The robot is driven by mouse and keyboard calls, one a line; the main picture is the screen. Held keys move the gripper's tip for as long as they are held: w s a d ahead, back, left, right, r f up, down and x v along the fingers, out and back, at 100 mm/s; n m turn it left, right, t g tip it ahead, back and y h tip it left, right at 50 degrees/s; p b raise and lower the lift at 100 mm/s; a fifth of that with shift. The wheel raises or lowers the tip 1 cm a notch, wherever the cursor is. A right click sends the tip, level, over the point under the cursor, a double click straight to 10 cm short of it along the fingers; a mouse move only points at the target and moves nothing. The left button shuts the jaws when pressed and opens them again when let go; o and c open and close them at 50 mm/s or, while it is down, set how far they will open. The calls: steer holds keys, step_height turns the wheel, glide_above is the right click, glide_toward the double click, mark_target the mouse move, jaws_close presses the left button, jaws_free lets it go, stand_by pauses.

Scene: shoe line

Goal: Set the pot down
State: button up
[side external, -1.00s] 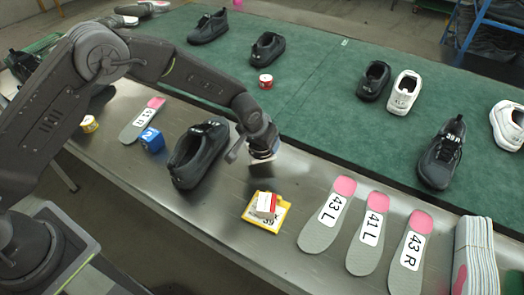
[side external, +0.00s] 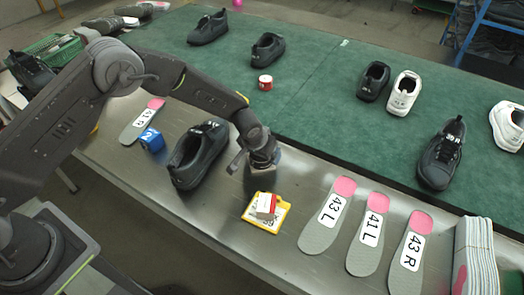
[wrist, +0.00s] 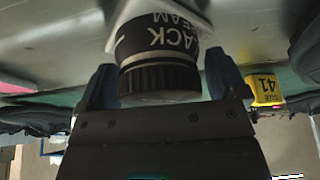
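The pot (wrist: 158,70) shows in the wrist view as a dark round jar with a ribbed black lid and white lettering, upside down in the picture. My gripper (wrist: 162,88) has its two blue fingers on either side of it, close against it. There the pot is mostly hidden by the gripper. I cannot tell whether its base touches the bench.
Insoles marked 43 L (side external: 327,216), 41 L (side external: 373,222) and 43 R (side external: 411,254) lie to the right. A blue block (side external: 151,140) is left of the shoe. The green mat (side external: 320,110) lies behind.

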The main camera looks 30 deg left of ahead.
steer(key=shift+o, duration=0.7)
steer(key=shift+r, duration=0.1)
steer(key=shift+r, duration=0.25)
steer(key=s+a+r, duration=0.3)
steer(key=s+r, duration=0.2)
steer(key=r, duration=0.4)
steer(key=s+a+r, duration=0.3)
steer(key=s+r, duration=0.3)
steer(key=r, duration=0.4)
steer(key=s+a+r, duration=0.3)
steer(key=s+r, duration=0.2)
steer(key=r, duration=0.4)
steer(key=s+a+r, duration=0.2)
steer(key=s, duration=0.7)
steer(key=s+a+r+t, duration=0.1)
steer(key=s+a+r, duration=0.1)
steer(key=s, duration=0.7)
steer(key=shift+s+a, duration=0.15)
steer(key=shift+a, duration=0.4)
